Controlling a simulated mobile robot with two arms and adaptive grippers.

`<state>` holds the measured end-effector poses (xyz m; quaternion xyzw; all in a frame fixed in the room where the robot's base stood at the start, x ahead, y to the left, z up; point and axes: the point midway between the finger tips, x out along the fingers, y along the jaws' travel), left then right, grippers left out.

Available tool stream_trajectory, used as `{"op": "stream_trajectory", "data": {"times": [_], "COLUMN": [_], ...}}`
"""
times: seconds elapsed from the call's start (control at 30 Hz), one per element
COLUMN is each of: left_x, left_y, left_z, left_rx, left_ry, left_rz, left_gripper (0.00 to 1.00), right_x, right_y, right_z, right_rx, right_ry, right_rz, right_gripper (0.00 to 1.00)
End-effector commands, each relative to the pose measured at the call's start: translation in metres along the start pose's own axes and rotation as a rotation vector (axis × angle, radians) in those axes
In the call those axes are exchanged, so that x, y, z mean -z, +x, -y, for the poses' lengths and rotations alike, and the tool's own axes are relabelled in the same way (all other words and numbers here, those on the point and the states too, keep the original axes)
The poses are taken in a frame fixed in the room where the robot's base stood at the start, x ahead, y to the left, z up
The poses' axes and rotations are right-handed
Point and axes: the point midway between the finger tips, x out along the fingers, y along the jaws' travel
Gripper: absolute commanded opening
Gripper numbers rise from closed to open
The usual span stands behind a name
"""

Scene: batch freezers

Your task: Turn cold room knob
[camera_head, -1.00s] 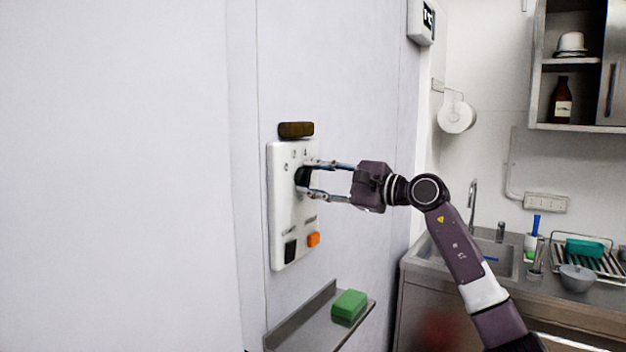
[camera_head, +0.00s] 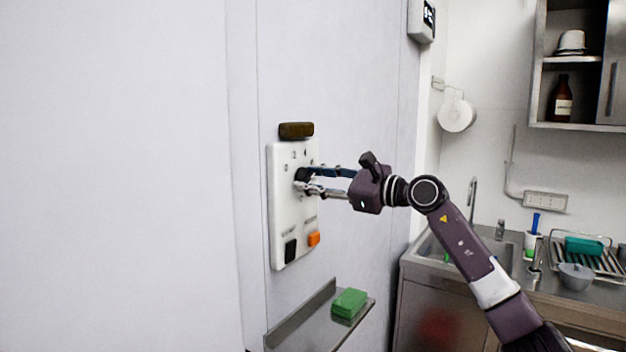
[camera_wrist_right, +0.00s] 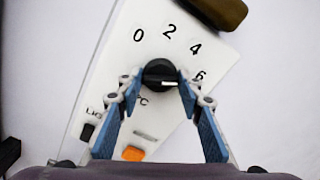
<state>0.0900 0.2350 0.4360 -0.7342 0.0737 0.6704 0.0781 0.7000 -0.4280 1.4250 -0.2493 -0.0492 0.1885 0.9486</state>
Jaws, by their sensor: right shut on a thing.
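The black knob (camera_wrist_right: 160,72) sits on a white control panel (camera_wrist_right: 120,62) with the numbers 0, 2, 4 and 6 around it. In the right wrist view the white mark on the knob points right, a little below the 6. In the head view the panel (camera_head: 281,215) is on the pale wall, and the knob (camera_head: 301,175) is partly hidden by the fingers. My right gripper (camera_head: 303,181) is shut on the knob, with one finger on each side of it in the wrist view (camera_wrist_right: 159,86). My left gripper is out of view.
A black switch (camera_head: 290,250) and an orange switch (camera_head: 313,239) are low on the panel. A brown block (camera_head: 296,130) is just above it. A metal shelf (camera_head: 300,325) with a green sponge (camera_head: 349,303) juts out below. A sink counter (camera_head: 420,285) stands at right.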

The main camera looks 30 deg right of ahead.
Motion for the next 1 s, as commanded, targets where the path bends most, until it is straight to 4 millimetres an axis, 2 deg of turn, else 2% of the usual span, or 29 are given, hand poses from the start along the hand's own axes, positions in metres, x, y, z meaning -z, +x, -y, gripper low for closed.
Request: {"op": "stream_trajectory", "data": {"times": [0.37, 0.4, 0.53, 0.87, 1.0], "left_x": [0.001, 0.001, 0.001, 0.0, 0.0], "left_y": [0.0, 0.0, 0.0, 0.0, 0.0], "left_z": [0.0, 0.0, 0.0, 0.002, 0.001], "left_rx": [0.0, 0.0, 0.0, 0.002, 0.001], "left_ry": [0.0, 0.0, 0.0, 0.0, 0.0], "left_rz": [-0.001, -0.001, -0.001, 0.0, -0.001], "left_gripper": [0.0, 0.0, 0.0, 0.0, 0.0], "right_x": [0.001, 0.001, 0.001, 0.001, 0.002], "right_y": [0.0, 0.0, 0.0, -0.002, -0.014], "right_z": [-0.001, -0.001, -0.001, 0.0, 0.001], "right_rx": [-0.002, -0.002, -0.002, 0.0, 0.001], "right_ry": [0.009, 0.009, 0.008, 0.006, 0.005], "right_rz": [-0.001, -0.001, -0.001, -0.001, -0.002], "right_gripper": [0.1, 0.36, 0.51, 0.51, 0.51]}}
